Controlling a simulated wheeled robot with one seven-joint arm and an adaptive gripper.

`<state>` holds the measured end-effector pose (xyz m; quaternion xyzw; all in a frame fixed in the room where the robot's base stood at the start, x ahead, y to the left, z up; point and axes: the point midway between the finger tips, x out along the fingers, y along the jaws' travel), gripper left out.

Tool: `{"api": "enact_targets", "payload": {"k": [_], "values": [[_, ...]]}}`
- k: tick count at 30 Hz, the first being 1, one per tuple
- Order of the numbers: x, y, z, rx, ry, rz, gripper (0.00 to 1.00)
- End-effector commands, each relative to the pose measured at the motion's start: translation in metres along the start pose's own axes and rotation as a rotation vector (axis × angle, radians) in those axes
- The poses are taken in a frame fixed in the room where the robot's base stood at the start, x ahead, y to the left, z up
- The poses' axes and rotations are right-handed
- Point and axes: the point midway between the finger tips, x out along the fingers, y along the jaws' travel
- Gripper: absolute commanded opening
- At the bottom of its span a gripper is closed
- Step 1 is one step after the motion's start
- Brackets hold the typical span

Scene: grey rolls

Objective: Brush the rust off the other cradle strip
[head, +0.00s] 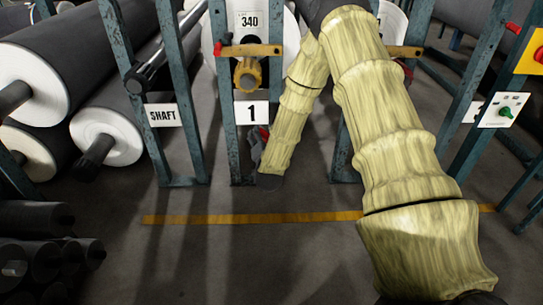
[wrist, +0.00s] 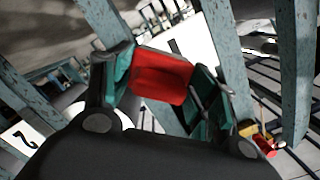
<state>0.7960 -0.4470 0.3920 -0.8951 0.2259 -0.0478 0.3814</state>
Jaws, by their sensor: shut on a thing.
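My gripper (head: 259,148) is low in front of the stand marked 1 in the head view, partly hidden by my pale yellow sleeved arm. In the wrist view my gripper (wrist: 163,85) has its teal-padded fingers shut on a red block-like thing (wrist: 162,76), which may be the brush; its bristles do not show. A little red also shows at the fingers in the head view. No cradle strip or rust can be made out clearly.
Blue-grey worn steel posts (head: 187,90) stand on both sides. Large grey rolls (head: 40,60) lie at the left, thinner dark rolls (head: 35,220) at lower left. The floor around the yellow line (head: 250,218) is clear.

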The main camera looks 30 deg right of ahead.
Motion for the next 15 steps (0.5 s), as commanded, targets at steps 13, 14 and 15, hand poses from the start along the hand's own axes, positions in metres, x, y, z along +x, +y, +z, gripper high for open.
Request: {"api": "enact_targets", "payload": {"k": [13, 14, 15], "values": [[0.007, 0.047, -0.004, 0.004, 0.126, 0.003, 0.40], [0.007, 0.047, -0.004, 0.004, 0.127, 0.003, 0.40], [0.009, 0.047, -0.004, 0.004, 0.128, 0.003, 0.40]]}}
